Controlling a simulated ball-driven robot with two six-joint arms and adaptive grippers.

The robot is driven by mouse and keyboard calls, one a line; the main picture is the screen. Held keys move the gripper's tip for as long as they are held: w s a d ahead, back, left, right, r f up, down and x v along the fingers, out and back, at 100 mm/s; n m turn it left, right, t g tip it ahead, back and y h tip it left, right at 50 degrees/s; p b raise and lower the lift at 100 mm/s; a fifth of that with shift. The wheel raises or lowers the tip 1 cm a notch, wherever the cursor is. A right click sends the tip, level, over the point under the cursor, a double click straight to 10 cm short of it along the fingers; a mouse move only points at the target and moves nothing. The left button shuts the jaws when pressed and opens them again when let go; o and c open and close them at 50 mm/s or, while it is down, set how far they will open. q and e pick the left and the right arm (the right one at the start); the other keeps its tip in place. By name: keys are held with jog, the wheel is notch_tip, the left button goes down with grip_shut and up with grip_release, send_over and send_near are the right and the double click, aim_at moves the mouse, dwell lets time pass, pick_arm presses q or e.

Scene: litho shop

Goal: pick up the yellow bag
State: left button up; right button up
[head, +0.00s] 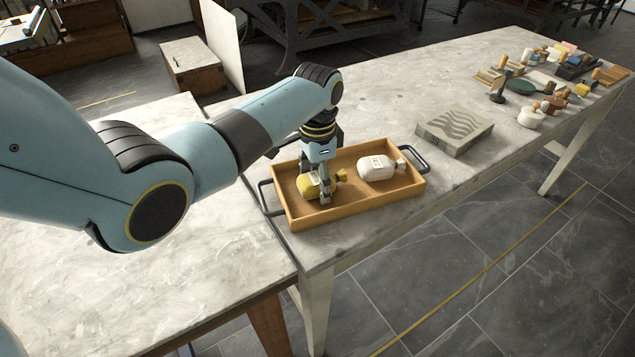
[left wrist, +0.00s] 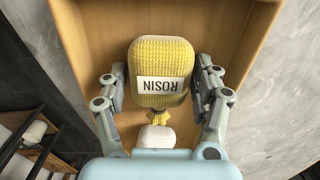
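The yellow bag (head: 310,187) lies in the left part of a wooden tray (head: 347,211) on the stone-topped table. In the left wrist view the yellow bag (left wrist: 160,58) has a white label reading "ROSIN" and a tied neck. My left gripper (head: 323,190) is down in the tray at the bag. In the left wrist view the fingers of my left gripper (left wrist: 160,85) stand on both sides of the bag; small gaps seem to remain, so it looks open around it. My right gripper is not in view.
A white bag (head: 376,168) lies in the tray's right part, beside the yellow one. The tray has dark end handles (head: 415,158). A grey block with wavy carving (head: 455,130) sits right of the tray. Bottles and tools crowd the table's far end.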

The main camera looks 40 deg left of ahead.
pick_arm(q)
jog(key=c, duration=0.8)
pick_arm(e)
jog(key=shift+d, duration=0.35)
pick_arm(q)
jog(key=shift+r, duration=0.1)
